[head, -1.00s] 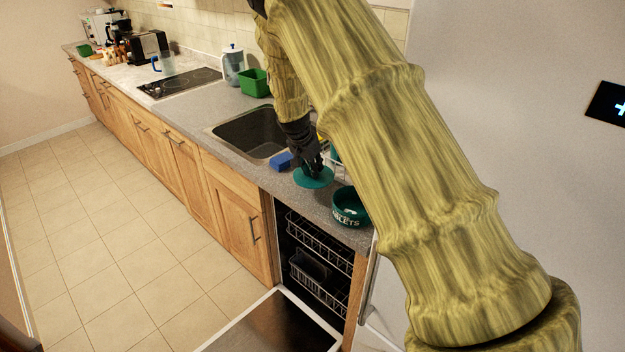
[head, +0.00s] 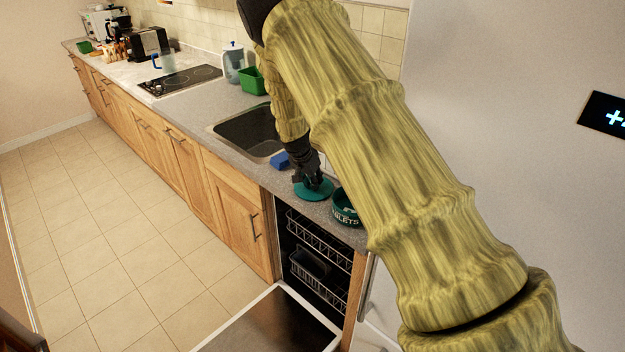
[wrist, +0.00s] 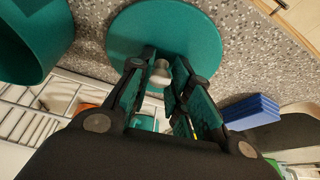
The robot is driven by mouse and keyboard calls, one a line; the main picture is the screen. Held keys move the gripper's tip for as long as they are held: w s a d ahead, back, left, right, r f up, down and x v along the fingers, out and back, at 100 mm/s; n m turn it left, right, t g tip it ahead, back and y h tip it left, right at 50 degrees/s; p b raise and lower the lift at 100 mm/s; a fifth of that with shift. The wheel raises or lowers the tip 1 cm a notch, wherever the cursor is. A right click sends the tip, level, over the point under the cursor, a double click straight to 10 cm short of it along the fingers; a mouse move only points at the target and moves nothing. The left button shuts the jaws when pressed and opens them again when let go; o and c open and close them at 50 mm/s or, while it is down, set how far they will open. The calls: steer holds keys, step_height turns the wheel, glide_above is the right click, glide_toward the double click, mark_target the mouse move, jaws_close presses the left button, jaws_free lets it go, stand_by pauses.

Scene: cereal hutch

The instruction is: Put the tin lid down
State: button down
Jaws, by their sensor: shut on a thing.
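The tin lid (head: 314,191) is a flat teal disc with a small pale knob. My gripper (head: 312,181) is above it, with its fingers closed around the knob; the wrist view shows the lid (wrist: 195,35) and my gripper (wrist: 160,75) from close by. The lid is level, at or just above the grey worktop between the sink and the tin; I cannot tell whether it touches. The open teal tin (head: 345,208), lettered "...BLETS", stands to the right of the lid near the worktop's front edge. It also shows at the upper left of the wrist view (wrist: 30,40).
A blue block (head: 279,160) lies left of the lid by the sink (head: 247,133). A wire rack (wrist: 25,122) shows in the wrist view. The dishwasher below is open, its door (head: 268,325) lowered. A green container (head: 251,82) stands behind the sink.

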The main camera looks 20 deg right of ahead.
steer(key=shift+f, duration=0.2)
steer(key=c, duration=1.3)
jaws_free()
steer(key=shift+r, duration=0.1)
steer(key=shift+r, duration=0.2)
steer(key=b+v, duration=0.3)
steer(key=v, duration=0.9)
steer(key=shift+s+f, duration=0.1)
steer(key=shift+f, duration=0.1)
